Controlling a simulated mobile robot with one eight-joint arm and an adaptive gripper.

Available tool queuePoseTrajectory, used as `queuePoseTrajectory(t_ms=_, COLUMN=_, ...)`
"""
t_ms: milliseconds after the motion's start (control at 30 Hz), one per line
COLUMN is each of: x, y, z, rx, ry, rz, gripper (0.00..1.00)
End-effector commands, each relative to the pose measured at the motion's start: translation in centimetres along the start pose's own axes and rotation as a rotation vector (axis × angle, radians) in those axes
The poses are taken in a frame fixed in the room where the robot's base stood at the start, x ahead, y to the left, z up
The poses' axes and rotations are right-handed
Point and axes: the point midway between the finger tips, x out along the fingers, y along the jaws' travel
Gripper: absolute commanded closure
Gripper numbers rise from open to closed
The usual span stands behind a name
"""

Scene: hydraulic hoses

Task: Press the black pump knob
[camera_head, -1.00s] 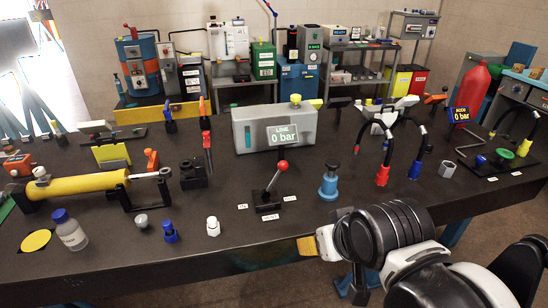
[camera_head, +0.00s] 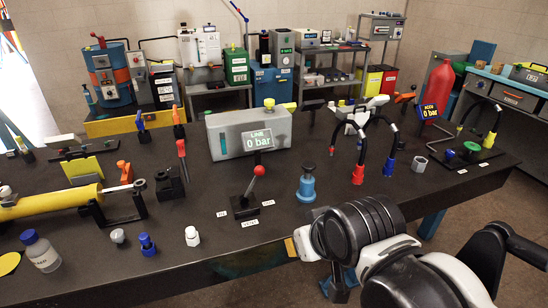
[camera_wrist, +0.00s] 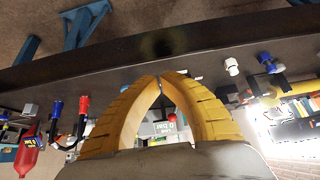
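A small blue pump body (camera_head: 307,190) stands upright on the dark table near its front middle, with a dark, nearly black knob (camera_head: 309,168) on top. My gripper (camera_head: 291,246) is low at the table's front edge, nearer the camera than the pump and apart from it; my arm hides most of it. In the wrist view the two yellow fingers of my gripper (camera_wrist: 160,78) curve together and their tips meet, with nothing seen between them. The wrist picture is upside down, and I cannot make out the knob there.
A red-ball lever (camera_head: 258,171) stands left of the pump. Red and blue hose ends (camera_head: 389,166) stand to its right. The grey LINE gauge box (camera_head: 228,135) is behind. A white fitting (camera_head: 192,236) sits front left. Bare table surrounds the pump.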

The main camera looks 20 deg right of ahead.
Motion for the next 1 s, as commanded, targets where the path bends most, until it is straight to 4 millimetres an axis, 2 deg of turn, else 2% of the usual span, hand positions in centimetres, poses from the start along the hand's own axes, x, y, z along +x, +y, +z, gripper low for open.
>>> queuePoseTrajectory(t_ms=167, x=-0.7, y=1.0, z=-3.8, rx=0.006, ry=0.012, rz=-0.005, gripper=1.0)
queuePoseTrajectory(t_ms=267, x=-0.9, y=2.3, z=-7.5, rx=0.008, ry=0.026, rz=-0.01, gripper=1.0)
queuePoseTrajectory(t_ms=400, x=-0.5, y=5.0, z=-12.7, rx=0.008, ry=0.054, rz=-0.015, gripper=1.0)
queuePoseTrajectory(t_ms=600, x=1.1, y=9.9, z=-18.9, rx=0.008, ry=0.103, rz=-0.013, gripper=1.0)
queuePoseTrajectory(t_ms=800, x=2.8, y=14.4, z=-22.2, rx=0.004, ry=0.145, rz=-0.003, gripper=1.0)
queuePoseTrajectory(t_ms=1000, x=3.7, y=16.3, z=-23.2, rx=0.002, ry=0.163, rz=0.001, gripper=1.0)
